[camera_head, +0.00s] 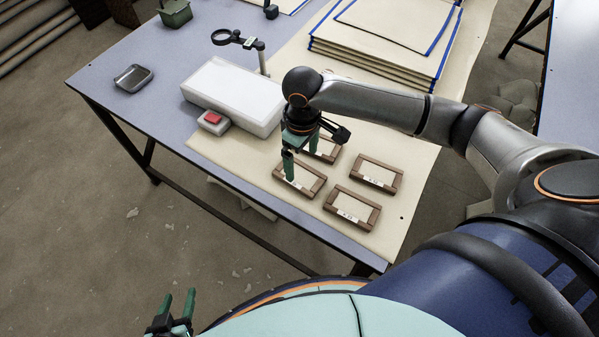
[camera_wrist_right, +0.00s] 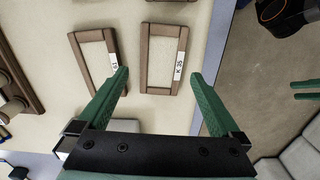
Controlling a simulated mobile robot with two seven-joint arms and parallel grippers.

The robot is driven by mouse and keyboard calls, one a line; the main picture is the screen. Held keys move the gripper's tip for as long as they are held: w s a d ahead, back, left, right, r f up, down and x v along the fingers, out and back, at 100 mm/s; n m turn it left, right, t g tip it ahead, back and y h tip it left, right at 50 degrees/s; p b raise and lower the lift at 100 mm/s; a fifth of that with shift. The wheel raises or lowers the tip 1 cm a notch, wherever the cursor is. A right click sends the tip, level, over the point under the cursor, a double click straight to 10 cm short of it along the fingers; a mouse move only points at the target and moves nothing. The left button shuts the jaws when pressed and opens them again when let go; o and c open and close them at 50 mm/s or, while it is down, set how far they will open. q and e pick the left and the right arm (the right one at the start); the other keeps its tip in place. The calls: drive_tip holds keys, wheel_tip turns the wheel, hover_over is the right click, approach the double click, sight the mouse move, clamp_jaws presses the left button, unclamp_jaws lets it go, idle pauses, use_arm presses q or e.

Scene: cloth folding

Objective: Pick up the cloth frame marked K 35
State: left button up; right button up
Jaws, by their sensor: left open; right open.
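The cloth frame marked K 35 (camera_wrist_right: 164,58) is a brown wooden rectangle with pale cloth and a white label, lying flat. I take it for the front-left frame (camera_head: 308,182) in the head view, where its label is unreadable. My right gripper (camera_head: 302,164) is open above its left end. In the right wrist view, the right gripper's fingertips (camera_wrist_right: 160,76) appear on either side of the frame, with nothing held; the height gap is unclear. My left gripper (camera_head: 179,298) is open and empty, off the table at lower left. It also shows at the right wrist view's right edge (camera_wrist_right: 305,90).
Similar frames lie close by: one behind (camera_head: 328,150), partly hidden by the gripper, and two to the right (camera_head: 376,174) (camera_head: 352,208). A white box (camera_head: 232,95), a red-buttoned device (camera_head: 213,121) and a magnifier (camera_head: 228,37) stand left. Cloth stacks (camera_head: 385,38) lie behind.

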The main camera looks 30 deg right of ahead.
sight(299, 173)
drive_tip(key=f, duration=0.3)
drive_tip(key=f+b, duration=0.1)
drive_tip(key=f, duration=0.1)
drive_tip(key=shift+w+a+f, duration=0.25)
drive_tip(key=shift+f, duration=0.1)
drive_tip(key=shift+c, duration=0.2)
drive_tip(key=c, duration=1.1)
